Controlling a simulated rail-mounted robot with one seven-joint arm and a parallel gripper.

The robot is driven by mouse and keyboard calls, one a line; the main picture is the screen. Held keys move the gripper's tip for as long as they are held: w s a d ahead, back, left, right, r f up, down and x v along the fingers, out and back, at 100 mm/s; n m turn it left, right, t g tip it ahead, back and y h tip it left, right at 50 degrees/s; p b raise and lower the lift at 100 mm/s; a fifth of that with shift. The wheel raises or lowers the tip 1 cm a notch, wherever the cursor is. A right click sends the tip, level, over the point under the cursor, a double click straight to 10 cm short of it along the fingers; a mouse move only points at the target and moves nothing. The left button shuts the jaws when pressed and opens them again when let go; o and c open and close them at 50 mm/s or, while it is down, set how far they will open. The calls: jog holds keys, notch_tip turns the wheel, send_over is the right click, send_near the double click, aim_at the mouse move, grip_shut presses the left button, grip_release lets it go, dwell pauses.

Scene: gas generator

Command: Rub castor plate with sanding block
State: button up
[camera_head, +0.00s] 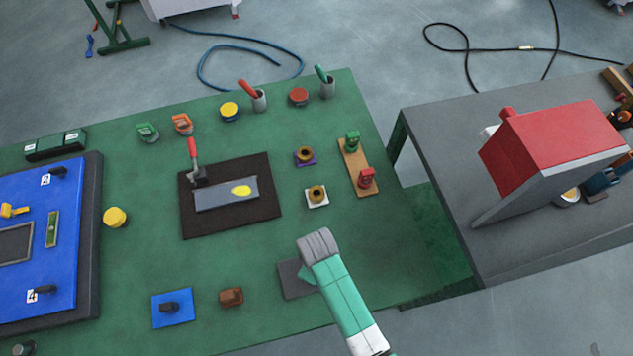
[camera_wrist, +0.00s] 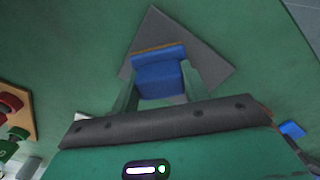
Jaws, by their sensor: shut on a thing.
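My gripper (camera_wrist: 158,84) is shut on a blue block with an orange-brown edge, which looks like the sanding block (camera_wrist: 160,76). The block is over a dark grey square pad (camera_wrist: 205,55); I cannot tell whether it touches it. In the head view my arm hides the block and most of my gripper, and the pad (camera_head: 290,284) shows at the front of the green table. A grey plate with a yellow patch (camera_head: 215,196), probably the castor plate, lies on a dark brown mat (camera_head: 230,223), up and left of my gripper.
A red-handled tool (camera_head: 193,160) stands at the plate's left end. Two ringed pieces (camera_head: 317,195) and a wooden strip with green and red clamps (camera_head: 352,165) are right of the mat. A blue square (camera_head: 185,312) and brown block (camera_head: 231,297) are left of the pad.

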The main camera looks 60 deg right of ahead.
jog(key=shift+w+a, duration=2.35)
jog(key=shift+a, duration=0.25)
notch_tip(320, 180, up, 3)
jog(key=shift+s+p, duration=0.1)
jog(key=shift+p, duration=1.15)
notch_tip(320, 180, up, 5)
jog(key=p, duration=0.6)
jog(key=shift+r, duration=0.1)
jog(key=shift+d+p, duration=0.1)
jog(key=shift+p, duration=1.1)
jog(key=shift+f, duration=0.25)
